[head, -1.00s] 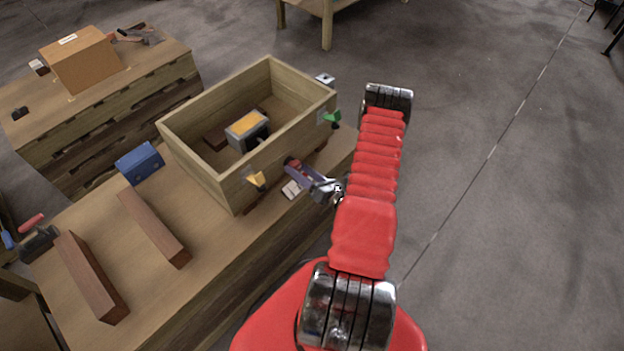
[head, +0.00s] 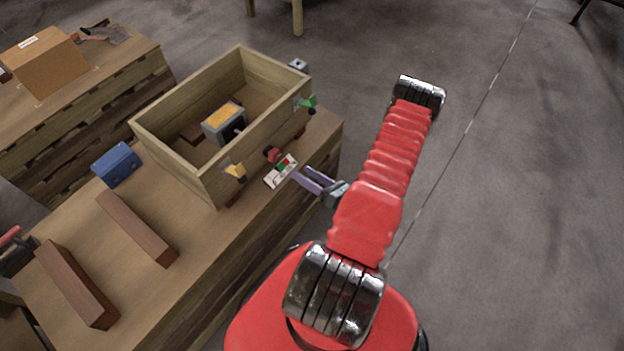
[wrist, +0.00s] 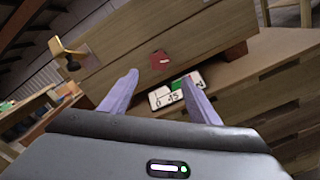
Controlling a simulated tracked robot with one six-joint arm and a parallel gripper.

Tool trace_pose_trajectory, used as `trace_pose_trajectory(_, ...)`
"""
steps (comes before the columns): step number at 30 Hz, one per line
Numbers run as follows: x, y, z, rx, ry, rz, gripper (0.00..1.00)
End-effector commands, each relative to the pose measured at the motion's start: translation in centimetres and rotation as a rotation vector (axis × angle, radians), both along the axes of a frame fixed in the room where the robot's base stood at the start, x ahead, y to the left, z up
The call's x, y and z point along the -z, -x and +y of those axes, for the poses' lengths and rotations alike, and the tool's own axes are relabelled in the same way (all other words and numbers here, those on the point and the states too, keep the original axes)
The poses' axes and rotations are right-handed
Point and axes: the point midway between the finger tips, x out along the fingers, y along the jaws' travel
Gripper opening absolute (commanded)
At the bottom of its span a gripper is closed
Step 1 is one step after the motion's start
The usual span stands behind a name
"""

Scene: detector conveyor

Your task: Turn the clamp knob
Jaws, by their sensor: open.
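A red knob (head: 271,154) sits on the near long wall of an open wooden box (head: 170,150). In the wrist view the red knob (wrist: 160,59) is just beyond my fingertips, roughly centred between them. My gripper (head: 302,174) is open and empty, a short gap away from the knob on its right side in the head view. Its two purple fingers (wrist: 160,77) also show in the wrist view, spread apart. A small card with white, green and red patches (head: 281,171) lies below the knob; in the wrist view the right finger partly covers the card (wrist: 163,98).
A yellow fitting (head: 234,170) and a green one (head: 307,103) stick out from the same wall on either side. A grey and yellow block (head: 222,124) lies inside the box. A blue block (head: 116,163) and two brown bars (head: 137,228) lie on the bench. Open floor lies right.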

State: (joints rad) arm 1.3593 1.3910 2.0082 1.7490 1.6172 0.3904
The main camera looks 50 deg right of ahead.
Motion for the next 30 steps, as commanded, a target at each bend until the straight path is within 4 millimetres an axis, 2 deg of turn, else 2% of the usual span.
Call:
trace_pose_trajectory(3, 0.0, 1.3, -0.2, 0.004, -0.001, 0.000, 0.56)
trace_pose_trajectory(9, 0.0, 2.3, -0.1, 0.002, 0.000, 0.001, 0.56)
trace_pose_trajectory(30, 0.0, 2.5, -0.1, 0.001, 0.000, 0.001, 0.56)
